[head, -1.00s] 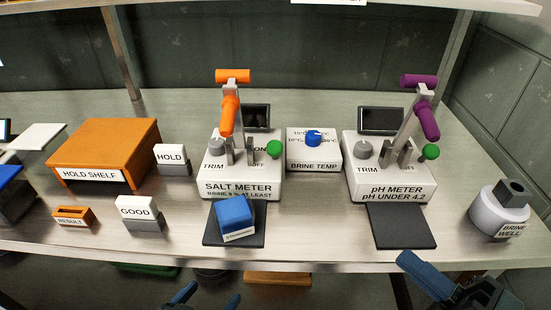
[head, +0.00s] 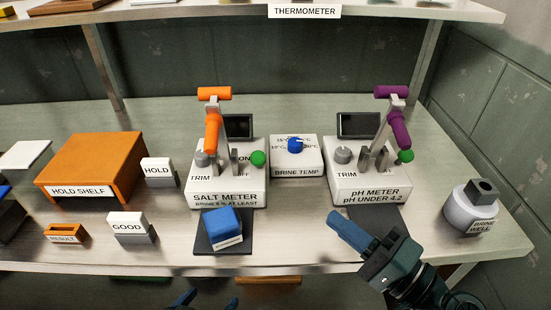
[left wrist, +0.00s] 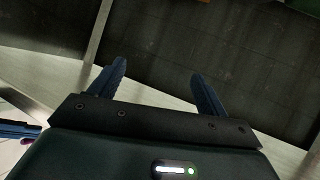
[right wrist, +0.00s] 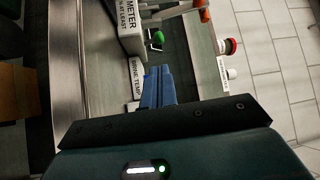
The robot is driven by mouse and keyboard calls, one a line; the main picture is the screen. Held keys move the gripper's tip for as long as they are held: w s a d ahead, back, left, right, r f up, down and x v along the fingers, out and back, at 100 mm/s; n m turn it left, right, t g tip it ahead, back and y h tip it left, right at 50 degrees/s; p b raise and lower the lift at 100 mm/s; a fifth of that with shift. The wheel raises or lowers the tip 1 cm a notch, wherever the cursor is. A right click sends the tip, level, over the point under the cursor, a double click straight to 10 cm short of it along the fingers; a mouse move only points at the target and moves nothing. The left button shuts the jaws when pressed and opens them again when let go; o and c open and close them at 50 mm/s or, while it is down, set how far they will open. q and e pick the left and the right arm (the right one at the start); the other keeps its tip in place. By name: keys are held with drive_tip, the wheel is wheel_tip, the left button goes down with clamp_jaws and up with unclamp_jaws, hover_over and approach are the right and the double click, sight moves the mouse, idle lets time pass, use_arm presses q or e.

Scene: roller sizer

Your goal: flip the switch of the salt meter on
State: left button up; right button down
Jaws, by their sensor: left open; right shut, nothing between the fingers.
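The salt meter (head: 228,188) is a white box at the back middle of the table, with an orange-handled lever (head: 213,130), a grey TRIM knob and a dark screen. A green ball (head: 258,158) sits on its right side beside ON and OFF lettering, partly hidden by the lever parts. The ball also shows in the right wrist view (right wrist: 158,38). My right gripper (head: 337,220) is shut and empty, in front of the pH meter, right of and nearer than the salt meter. My left gripper (head: 208,302) is open and empty below the table's front edge.
A blue block (head: 221,225) rests on the dark pad before the salt meter. The brine temp box (head: 297,158) stands between the meters. The pH meter (head: 370,185) has a purple lever (head: 398,125). The brine well (head: 470,208) is at right, the orange hold shelf (head: 95,160) at left.

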sight(263, 162)
drive_tip(key=p+x, duration=0.6)
drive_tip(key=x, duration=0.7)
drive_tip(key=shift+w+a+r, duration=0.15)
drive_tip(key=shift+a+r, duration=0.05)
drive_tip(key=shift+w+a, duration=0.25)
drive_tip(key=shift+a, duration=0.05)
use_arm(q)
drive_tip(key=shift+m+y, duration=0.4)
drive_tip(key=shift+m, duration=0.1)
drive_tip(key=r, duration=0.1)
drive_tip(key=a+r, duration=0.1)
drive_tip(key=r, duration=0.2)
drive_tip(key=shift+s+a, duration=0.15)
drive_tip(key=shift+s, duration=0.15)
use_arm(e)
drive_tip(key=shift+w+a, duration=0.15)
drive_tip(key=shift+w, duration=0.1)
